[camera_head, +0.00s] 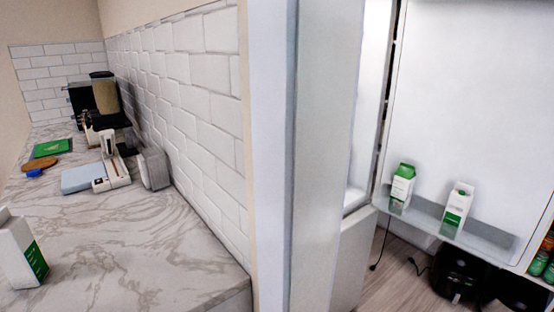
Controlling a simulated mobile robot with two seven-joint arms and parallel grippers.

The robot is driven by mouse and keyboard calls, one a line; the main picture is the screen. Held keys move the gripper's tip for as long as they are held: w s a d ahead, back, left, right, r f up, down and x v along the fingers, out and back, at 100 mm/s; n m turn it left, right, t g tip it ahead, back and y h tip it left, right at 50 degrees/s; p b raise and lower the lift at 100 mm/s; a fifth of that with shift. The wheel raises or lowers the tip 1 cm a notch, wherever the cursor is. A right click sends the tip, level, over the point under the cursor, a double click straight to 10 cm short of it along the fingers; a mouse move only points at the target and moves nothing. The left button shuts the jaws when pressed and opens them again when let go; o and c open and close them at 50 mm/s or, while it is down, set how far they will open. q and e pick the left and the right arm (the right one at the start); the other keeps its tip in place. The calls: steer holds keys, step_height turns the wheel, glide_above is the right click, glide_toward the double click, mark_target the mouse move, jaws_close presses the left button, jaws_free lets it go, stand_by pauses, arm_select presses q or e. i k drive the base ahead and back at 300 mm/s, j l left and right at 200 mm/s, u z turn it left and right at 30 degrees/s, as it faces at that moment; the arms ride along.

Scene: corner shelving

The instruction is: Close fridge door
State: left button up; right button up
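The fridge (325,150) stands right of the tiled wall, with its pale side and front edge close to me. Its white door (470,100) stands open on the right, with its inner face turned towards me. A dark, narrow gap runs along the hinge side between door and fridge body. A clear door shelf (490,238) holds two green-and-white cartons, one on the left (402,186) and one on the right (457,207). The door's far edge runs out of the picture. Neither of my grippers is in view.
A marble counter (130,250) on the left bears a white carton (20,252), a white appliance (112,165) and a dark coffee machine (98,103). Black objects (458,272) and a cable lie on the wooden floor below the door. Bottles (541,262) show at the right edge.

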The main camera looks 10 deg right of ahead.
mark_target(471, 102)
steer(key=i+l, duration=0.15)
steer(key=l, duration=0.2)
steer(key=i+l+u, duration=0.1)
steer(key=l, duration=0.3)
steer(key=i+l+u, duration=0.1)
steer(key=l, duration=0.25)
steer(key=i+l, duration=0.25)
steer(key=l, duration=0.15)
steer(key=i+l+u, duration=0.1)
steer(key=l, duration=0.3)
steer(key=i+l, duration=0.15)
steer(key=l, duration=0.25)
steer(key=k+l, duration=0.1)
steer(key=l, duration=0.6)
steer(key=k+l+z, duration=0.1)
steer(key=l, duration=0.25)
steer(key=k, duration=0.05)
